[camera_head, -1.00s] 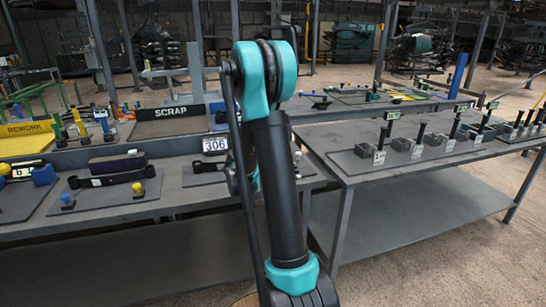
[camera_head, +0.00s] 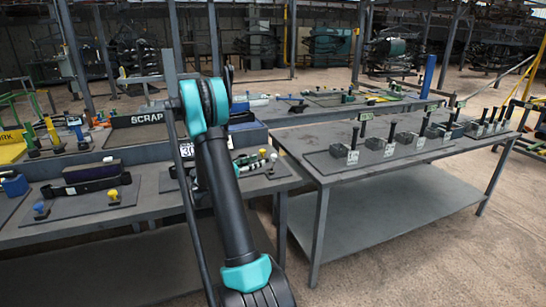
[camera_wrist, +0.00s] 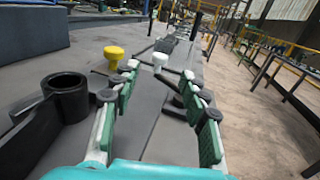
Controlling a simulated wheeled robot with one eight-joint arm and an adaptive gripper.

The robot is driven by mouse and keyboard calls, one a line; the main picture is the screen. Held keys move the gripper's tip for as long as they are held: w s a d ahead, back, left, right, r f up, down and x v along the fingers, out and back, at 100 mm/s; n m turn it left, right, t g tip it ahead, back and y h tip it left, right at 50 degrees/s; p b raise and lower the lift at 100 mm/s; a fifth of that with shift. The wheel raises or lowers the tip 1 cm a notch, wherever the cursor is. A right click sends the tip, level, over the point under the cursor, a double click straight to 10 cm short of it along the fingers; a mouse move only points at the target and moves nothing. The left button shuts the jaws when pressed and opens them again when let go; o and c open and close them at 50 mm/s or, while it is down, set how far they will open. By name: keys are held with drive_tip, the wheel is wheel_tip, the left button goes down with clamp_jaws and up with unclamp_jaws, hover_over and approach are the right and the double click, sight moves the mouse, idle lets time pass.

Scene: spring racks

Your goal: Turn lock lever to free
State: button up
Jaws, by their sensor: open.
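My gripper (camera_wrist: 160,110) is open in the wrist view, its two fingers with green pads spread apart and nothing between them. In the head view my gripper (camera_head: 256,160) is partly behind my arm, over the right end of the near left table. Beyond the fingertips in the wrist view are a yellow knob (camera_wrist: 114,53) and a white knob (camera_wrist: 160,59) on a dark grey plate (camera_wrist: 134,130). A black round socket (camera_wrist: 67,92) stands to the left. I cannot tell which part is the lock lever; the fingers hide part of the plate.
The right table (camera_head: 318,180) carries several blocks with upright black pins. On the left table, a plate (camera_head: 75,209) holds a black bar, a blue knob (camera_head: 40,209) and a yellow knob (camera_head: 113,195). A SCRAP bin (camera_head: 141,130) stands behind. Floor at the right is open.

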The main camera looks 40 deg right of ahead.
sight(272, 156)
drive_tip(key=d, duration=1)
drive_tip(key=shift+w, duration=0.1)
clamp_jaws()
